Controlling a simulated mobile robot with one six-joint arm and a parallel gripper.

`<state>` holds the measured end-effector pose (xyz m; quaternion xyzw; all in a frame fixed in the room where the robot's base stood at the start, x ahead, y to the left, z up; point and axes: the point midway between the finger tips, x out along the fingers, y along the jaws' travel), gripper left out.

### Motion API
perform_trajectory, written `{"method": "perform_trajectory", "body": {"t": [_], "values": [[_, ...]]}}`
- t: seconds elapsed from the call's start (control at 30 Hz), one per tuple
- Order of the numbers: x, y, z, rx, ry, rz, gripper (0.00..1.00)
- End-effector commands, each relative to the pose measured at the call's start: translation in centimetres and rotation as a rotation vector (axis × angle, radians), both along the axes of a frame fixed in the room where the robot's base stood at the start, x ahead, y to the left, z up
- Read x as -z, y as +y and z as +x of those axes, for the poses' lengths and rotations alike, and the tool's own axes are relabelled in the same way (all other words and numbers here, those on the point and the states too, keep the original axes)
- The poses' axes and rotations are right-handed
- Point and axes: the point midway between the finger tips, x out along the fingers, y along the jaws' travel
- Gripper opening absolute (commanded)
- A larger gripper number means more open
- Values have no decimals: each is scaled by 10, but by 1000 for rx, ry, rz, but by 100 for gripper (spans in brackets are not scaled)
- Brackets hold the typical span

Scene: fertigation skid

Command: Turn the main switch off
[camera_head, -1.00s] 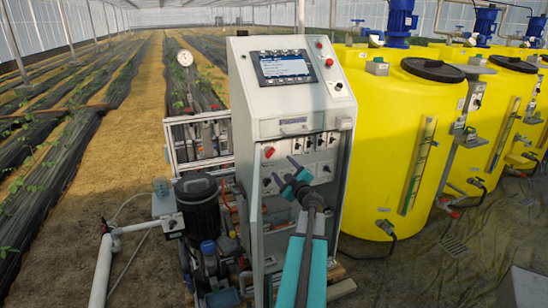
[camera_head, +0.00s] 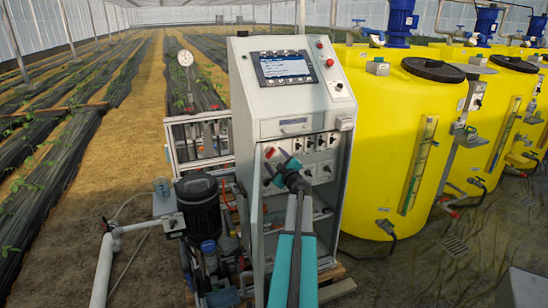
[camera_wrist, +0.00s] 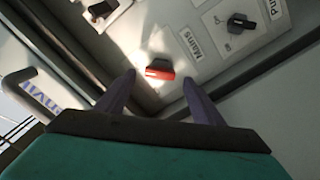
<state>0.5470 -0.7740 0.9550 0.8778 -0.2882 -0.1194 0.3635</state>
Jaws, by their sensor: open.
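The main switch (camera_wrist: 160,69) is a red handle beside a "MAINS" label on the grey cabinet panel. In the wrist view it lies between and a little beyond my fingertips, its long side running across the gap. In the head view the red switch (camera_head: 269,152) shows at the panel's upper left, just beyond my fingers. My gripper (camera_wrist: 158,78) is open, with one purple finger on each side of the switch in the picture. I see no clear contact. My gripper also shows in the head view (camera_head: 276,163), in front of the panel.
The grey control cabinet (camera_head: 297,101) has a screen (camera_head: 285,67) on top and several black switches (camera_head: 318,142) right of the red one. A black switch (camera_wrist: 240,22) is close by in the wrist view. An open cabinet door (camera_head: 256,235) stands at left. Yellow tanks (camera_head: 400,130) stand at right.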

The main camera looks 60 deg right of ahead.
Motion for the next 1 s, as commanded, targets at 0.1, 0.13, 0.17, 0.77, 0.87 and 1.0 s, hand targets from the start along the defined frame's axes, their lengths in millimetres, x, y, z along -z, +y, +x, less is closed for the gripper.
{"method": "perform_trajectory", "body": {"t": [0.1,0.13,0.17,0.77,0.87,1.0], "values": [[0,-8,10,0,0,0,61],[0,-9,11,0,0,0,61],[0,-10,13,0,0,0,61],[0,-16,20,1,0,0,55],[0,-16,19,1,0,0,38],[0,-16,19,1,0,0,20]]}}
